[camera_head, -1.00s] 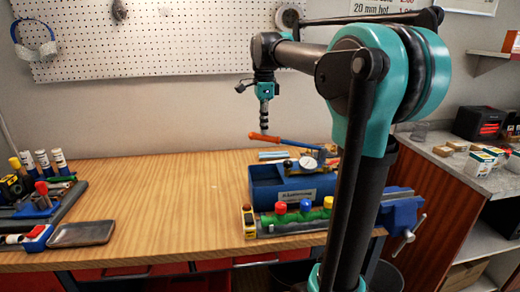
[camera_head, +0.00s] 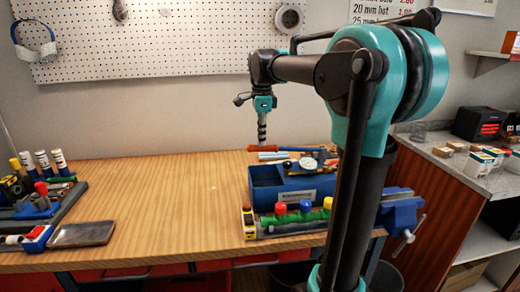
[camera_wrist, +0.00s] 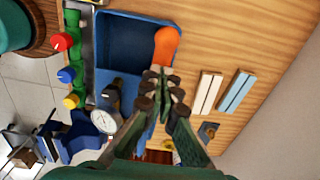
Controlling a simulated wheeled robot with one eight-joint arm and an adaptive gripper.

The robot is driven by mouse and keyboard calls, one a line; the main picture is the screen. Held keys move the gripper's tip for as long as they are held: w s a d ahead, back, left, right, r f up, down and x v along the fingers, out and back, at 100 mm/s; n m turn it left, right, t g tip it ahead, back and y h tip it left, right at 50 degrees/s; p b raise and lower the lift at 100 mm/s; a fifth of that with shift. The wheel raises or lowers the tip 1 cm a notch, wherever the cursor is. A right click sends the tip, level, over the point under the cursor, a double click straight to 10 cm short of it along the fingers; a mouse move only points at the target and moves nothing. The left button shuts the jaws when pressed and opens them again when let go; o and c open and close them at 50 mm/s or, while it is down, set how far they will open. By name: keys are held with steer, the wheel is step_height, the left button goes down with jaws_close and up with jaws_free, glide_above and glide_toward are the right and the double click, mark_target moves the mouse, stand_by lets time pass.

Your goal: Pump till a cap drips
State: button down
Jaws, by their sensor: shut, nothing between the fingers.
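The blue test pump (camera_head: 262,190) stands on the bench, with an open tank that also shows in the wrist view (camera_wrist: 103,50). Its lever has an orange handle (camera_wrist: 166,45) and lies about level in the head view. A round gauge (camera_wrist: 104,121) sits beside the lever. My gripper (camera_head: 262,143) is shut and empty, with its fingertips at the orange handle; contact is hard to tell. In front of the pump is a green manifold (camera_head: 293,217) with a red cap (camera_head: 281,208), blue cap (camera_head: 305,206) and yellow cap (camera_head: 328,202). No drip is visible.
Two light strips (camera_wrist: 222,92) lie on the bench behind the pump. A blue vise (camera_head: 400,212) is at the right edge. A dark tray (camera_head: 82,234) and several tools are at the left. The bench middle is clear.

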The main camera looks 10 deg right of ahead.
step_height(320, 180, up, 8)
steer(key=d, duration=0.1)
steer(key=shift+d+r, duration=0.2)
steer(key=shift+r, duration=0.05)
steer(key=f, duration=0.4)
steer(key=a+f, duration=0.1)
steer(key=f, duration=0.3)
steer(key=a+f, duration=0.1)
steer(key=f, duration=0.3)
steer(key=shift+f, duration=0.15)
step_height(320, 180, up, 12)
steer(key=d, duration=0.2)
steer(key=shift+r, duration=0.25)
step_height(320, 180, up, 5)
glide_above(260, 148)
steer(key=d, duration=0.2)
steer(key=shift+w+f, duration=0.1)
steer(key=shift+w, duration=0.35)
